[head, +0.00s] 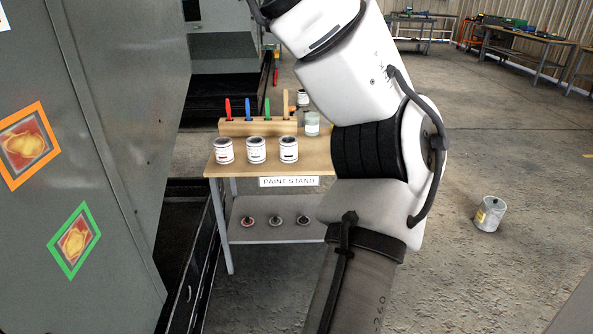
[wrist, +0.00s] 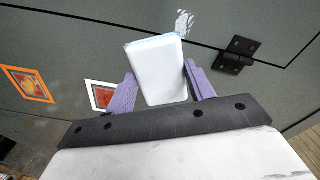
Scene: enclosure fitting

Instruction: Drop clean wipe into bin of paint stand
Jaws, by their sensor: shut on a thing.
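In the wrist view my gripper (wrist: 160,80) has purple fingers on either side of a white, block-shaped wipe (wrist: 160,72) with a pale blue far edge. The gripper is shut on it, in front of a grey panel. In the head view the paint stand (head: 288,166) is a wooden-topped table with a "PAINT STAND" label, left of and partly behind my arm. My gripper and the wipe are outside the head view. I cannot make out a bin on the stand; my arm hides its right part.
Several paint cans (head: 256,149), a rack of brushes (head: 258,127) and a jar (head: 312,124) stand on the table. A grey cabinet (head: 120,120) fills the left. A pale bucket (head: 490,214) stands on open floor at right. The panel bears a whitish smear (wrist: 184,23) and a hinge (wrist: 235,55).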

